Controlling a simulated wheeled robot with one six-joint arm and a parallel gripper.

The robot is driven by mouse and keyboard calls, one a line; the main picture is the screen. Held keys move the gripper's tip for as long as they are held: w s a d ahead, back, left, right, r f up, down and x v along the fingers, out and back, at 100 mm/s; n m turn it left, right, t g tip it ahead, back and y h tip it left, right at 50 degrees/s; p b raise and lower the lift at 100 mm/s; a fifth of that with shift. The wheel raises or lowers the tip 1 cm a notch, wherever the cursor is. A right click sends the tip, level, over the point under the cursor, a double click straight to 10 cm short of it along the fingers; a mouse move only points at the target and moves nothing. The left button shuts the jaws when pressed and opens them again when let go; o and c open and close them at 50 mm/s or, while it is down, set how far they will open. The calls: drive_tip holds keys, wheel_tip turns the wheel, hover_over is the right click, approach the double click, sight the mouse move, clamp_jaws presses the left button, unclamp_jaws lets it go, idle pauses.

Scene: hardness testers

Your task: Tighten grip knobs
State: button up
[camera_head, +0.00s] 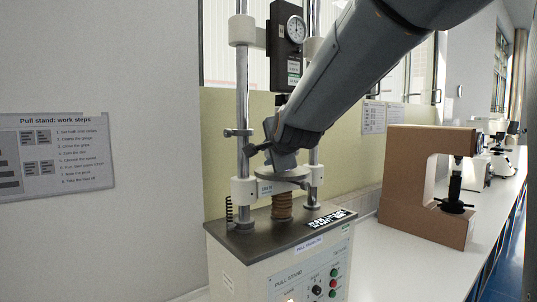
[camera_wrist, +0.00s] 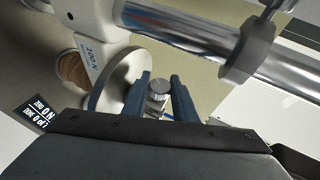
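The pull stand (camera_head: 290,262) has two bright columns and a crosshead marked 100 N (camera_head: 265,187), which carries a round grey disc (camera_head: 283,174). My gripper (camera_head: 268,136) is at the stand between the columns, above the disc, and partly hides that area in the head view. In the wrist view, two blue fingers (camera_wrist: 160,80) stand apart, one on each side of a small silver round-topped knob (camera_wrist: 160,88). The knob nearly fills the gap; I cannot tell whether the fingers touch it. The disc (camera_wrist: 118,82) lies just left of the fingers.
A dial gauge (camera_head: 295,28) is fixed high on the stand. A clamp ring (camera_wrist: 250,55) sits on the column close to the right of my fingers. A brown C-shaped tester (camera_head: 410,170) stands to the right on the white bench (camera_head: 400,262). Bare bench lies between.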

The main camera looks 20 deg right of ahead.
drive_tip(key=o, duration=0.4)
drive_tip(key=shift+c, duration=0.2)
drive_tip(key=p+v, duration=0.1)
drive_tip(key=v, duration=0.7)
drive_tip(key=shift+d, duration=0.1)
